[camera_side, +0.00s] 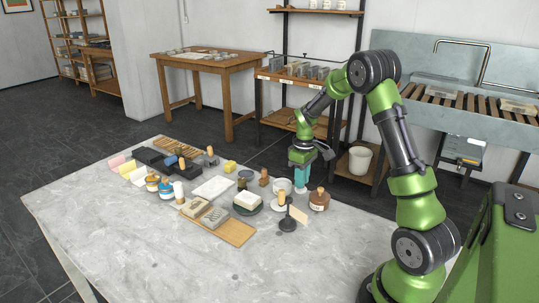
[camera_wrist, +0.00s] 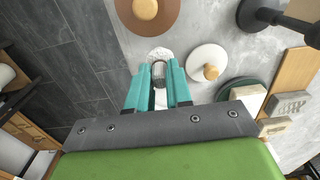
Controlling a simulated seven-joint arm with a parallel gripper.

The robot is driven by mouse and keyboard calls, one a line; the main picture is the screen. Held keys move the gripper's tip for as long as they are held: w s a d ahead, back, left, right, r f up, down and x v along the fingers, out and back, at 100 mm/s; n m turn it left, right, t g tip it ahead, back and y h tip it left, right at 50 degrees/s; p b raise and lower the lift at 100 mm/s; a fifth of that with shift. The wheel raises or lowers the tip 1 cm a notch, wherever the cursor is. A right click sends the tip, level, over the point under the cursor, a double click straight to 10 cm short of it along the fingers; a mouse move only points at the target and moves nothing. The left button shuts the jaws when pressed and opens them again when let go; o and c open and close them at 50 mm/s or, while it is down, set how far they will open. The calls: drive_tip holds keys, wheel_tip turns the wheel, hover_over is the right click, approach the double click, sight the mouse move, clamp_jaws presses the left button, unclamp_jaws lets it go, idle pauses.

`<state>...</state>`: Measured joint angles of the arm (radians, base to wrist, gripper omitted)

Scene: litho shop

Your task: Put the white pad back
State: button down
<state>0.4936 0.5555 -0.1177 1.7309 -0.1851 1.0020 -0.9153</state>
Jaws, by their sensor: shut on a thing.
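My gripper (camera_wrist: 158,72) has its teal fingers shut on a small whitish thing, which looks like the white pad (camera_wrist: 160,53). White shows beyond the fingertips and between the fingers, with a grey ribbed part between them; the rest is hidden. I cannot tell whether the held thing touches the table.
A dark stand (camera_side: 288,223) with a pale card is nearby. A white block (camera_side: 247,201) lies on a dark green dish. A wooden board (camera_side: 233,232) bears grey blocks. Bottles, a dark tray and coloured cards crowd the left. The table's front (camera_side: 200,277) is clear.

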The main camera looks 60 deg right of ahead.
drive_tip(key=shift+f, duration=1.3)
drive_tip(key=shift+f, duration=0.15)
drive_tip(key=c, duration=1)
unclamp_jaws()
drive_tip(key=shift+c, duration=0.2)
